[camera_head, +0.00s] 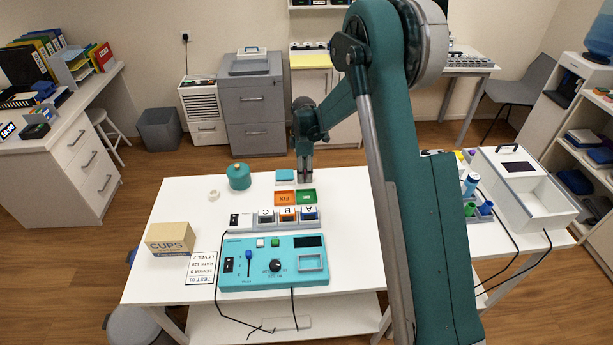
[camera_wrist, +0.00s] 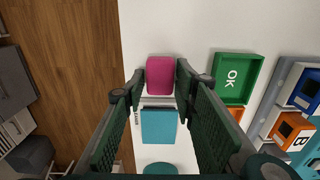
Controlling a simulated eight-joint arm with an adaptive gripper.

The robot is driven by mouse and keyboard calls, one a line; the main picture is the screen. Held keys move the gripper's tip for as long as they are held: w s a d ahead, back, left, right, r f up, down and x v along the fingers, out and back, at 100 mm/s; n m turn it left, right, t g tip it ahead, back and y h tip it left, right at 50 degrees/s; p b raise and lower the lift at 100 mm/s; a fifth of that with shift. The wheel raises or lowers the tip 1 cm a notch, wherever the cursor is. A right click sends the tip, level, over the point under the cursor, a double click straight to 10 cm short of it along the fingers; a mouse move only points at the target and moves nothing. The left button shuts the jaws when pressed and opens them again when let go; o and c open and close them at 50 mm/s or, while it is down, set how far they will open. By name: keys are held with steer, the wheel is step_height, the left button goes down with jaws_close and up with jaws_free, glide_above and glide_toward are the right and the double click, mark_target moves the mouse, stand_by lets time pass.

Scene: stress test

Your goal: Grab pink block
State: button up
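A pink block (camera_wrist: 161,80) lies at the table's edge in the wrist view, just ahead of and between my fingertips. My gripper (camera_wrist: 160,82) is open, with one finger on each side of the block and slim gaps that appear to separate them. I cannot tell its exact height over the block. In the head view my gripper (camera_head: 304,179) points down near the table's far edge, and I cannot make out the pink block there.
A green OK tray (camera_head: 306,197) and an orange FIX tray (camera_head: 284,198) are near. Lettered cubes (camera_head: 287,214), a teal pot (camera_head: 239,177) and a control panel (camera_head: 273,262) share the white table (camera_head: 180,206).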

steer(key=c, duration=0.5)
steer(key=shift+o, duration=0.2)
steer(key=shift+r, duration=0.1)
steer(key=shift+r+p, duration=0.55)
steer(key=shift+r, duration=4.35)
